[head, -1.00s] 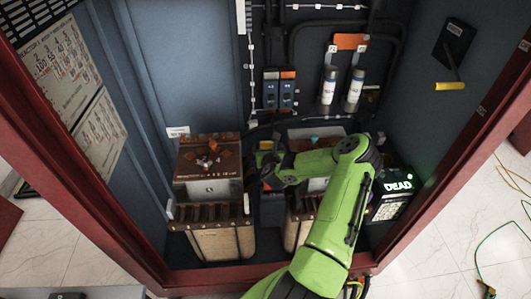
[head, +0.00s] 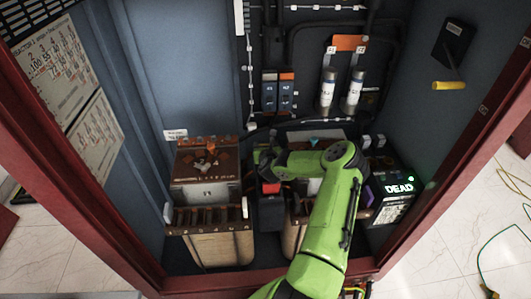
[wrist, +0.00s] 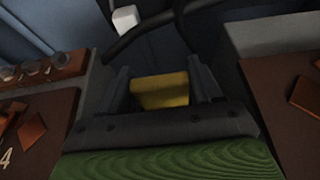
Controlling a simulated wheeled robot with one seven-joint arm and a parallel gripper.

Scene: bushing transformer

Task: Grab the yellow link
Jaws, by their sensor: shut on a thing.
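The yellow link (wrist: 160,91) shows in the wrist view as a short yellow block between the two dark fingers of my gripper (wrist: 163,85). The fingers flank it on both sides, and my gripper is shut on it. The lower part of the block is hidden by the dark gripper body. In the head view my gripper (head: 262,157) is between the two brown-topped units, near the cabinet's back wall. I cannot make out the yellow link there.
Brown-topped transformer (head: 205,165) stands left of my gripper; a similar unit is partly hidden behind my green arm. A dark box with a red top (head: 270,188) is just below the gripper. A "DEAD" display (head: 399,188) stands right.

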